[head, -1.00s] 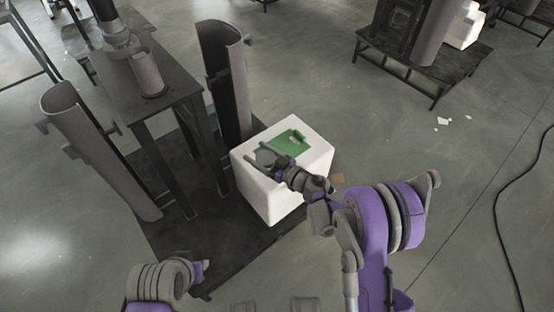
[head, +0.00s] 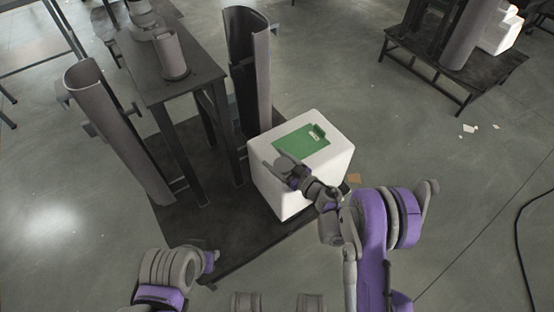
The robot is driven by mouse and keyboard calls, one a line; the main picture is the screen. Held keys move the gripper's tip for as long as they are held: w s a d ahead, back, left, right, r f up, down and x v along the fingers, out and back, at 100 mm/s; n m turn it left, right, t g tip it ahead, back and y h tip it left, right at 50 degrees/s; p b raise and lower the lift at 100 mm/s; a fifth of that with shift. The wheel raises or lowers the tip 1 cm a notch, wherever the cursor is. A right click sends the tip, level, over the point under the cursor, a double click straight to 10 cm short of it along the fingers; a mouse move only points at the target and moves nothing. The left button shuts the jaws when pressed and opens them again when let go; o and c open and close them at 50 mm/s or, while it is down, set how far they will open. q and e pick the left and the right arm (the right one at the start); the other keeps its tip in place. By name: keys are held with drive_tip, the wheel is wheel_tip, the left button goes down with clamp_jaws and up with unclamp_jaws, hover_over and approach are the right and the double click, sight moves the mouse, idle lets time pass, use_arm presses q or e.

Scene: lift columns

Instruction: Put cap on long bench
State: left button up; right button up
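I cannot tell for certain which thing is the cap. A flat green piece (head: 298,143) with a small pale part at its right end lies on top of a white block (head: 330,160). My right gripper (head: 277,169) is at the block's near left top edge, beside the green piece; its fingers look apart, with nothing seen between them. A dark, tall bench (head: 190,85) stands at upper left and bears a grey cylinder (head: 171,56); I cannot tell if it is the long bench.
Two tall grey half-round columns (head: 118,130) (head: 248,60) stand by the bench on a dark low platform (head: 230,235). Another low dark platform (head: 460,62) with columns is at upper right. A black cable (head: 518,235) lies at right. Floor between is mostly clear.

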drive_tip(key=o, duration=0.3)
drive_tip(key=shift+r, duration=0.15)
drive_tip(key=v, duration=1.2)
drive_tip(key=shift+p, duration=0.3)
